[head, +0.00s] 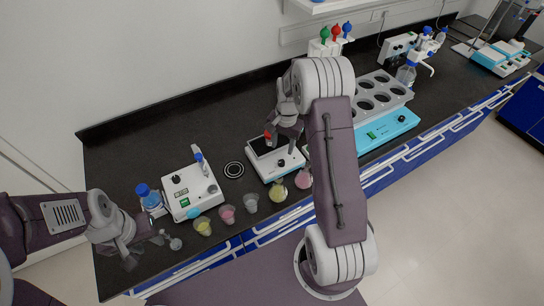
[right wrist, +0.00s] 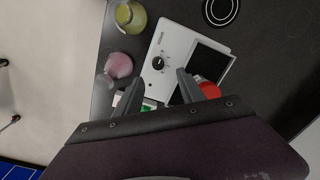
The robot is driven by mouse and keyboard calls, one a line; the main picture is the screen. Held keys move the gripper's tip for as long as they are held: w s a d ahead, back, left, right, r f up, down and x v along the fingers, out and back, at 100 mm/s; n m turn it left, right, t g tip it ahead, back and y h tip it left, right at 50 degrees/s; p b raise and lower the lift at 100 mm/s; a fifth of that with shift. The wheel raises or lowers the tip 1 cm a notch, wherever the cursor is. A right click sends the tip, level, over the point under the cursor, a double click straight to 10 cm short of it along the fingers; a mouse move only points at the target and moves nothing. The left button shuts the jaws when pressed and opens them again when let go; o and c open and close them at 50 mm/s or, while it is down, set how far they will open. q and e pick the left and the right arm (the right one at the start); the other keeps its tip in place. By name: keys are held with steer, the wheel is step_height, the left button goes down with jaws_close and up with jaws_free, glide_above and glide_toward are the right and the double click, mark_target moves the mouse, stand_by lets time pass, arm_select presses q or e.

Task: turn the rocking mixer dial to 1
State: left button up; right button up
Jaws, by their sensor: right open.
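The rocking mixer (head: 262,171) is a white box with a dark top plate, mid-bench in the head view. Its black dial (head: 281,163) sits on the front panel. In the right wrist view the mixer (right wrist: 176,40) shows the round black dial (right wrist: 158,63) clearly, but its setting is too small to read. My right gripper (head: 284,138) is over the mixer, with its open, empty fingers (right wrist: 157,82) pointing toward the dial, which lies just beyond the fingertips. My left gripper (head: 149,250) is low at the bench's left front, fingers apart, holding nothing visible.
A red-capped item (right wrist: 208,88) is beside the right finger. Several small cups, such as the yellow one (head: 278,193) and pink one (head: 227,214), line the front edge. Another white device (head: 187,188) stands left, a blue-based rack (head: 390,127) right. The back-left bench is clear.

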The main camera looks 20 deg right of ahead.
mark_target(282, 162)
step_height(282, 162, down, 9)
steer(key=shift+f+p, duration=0.1)
steer(key=shift+p, duration=0.9)
jaws_close()
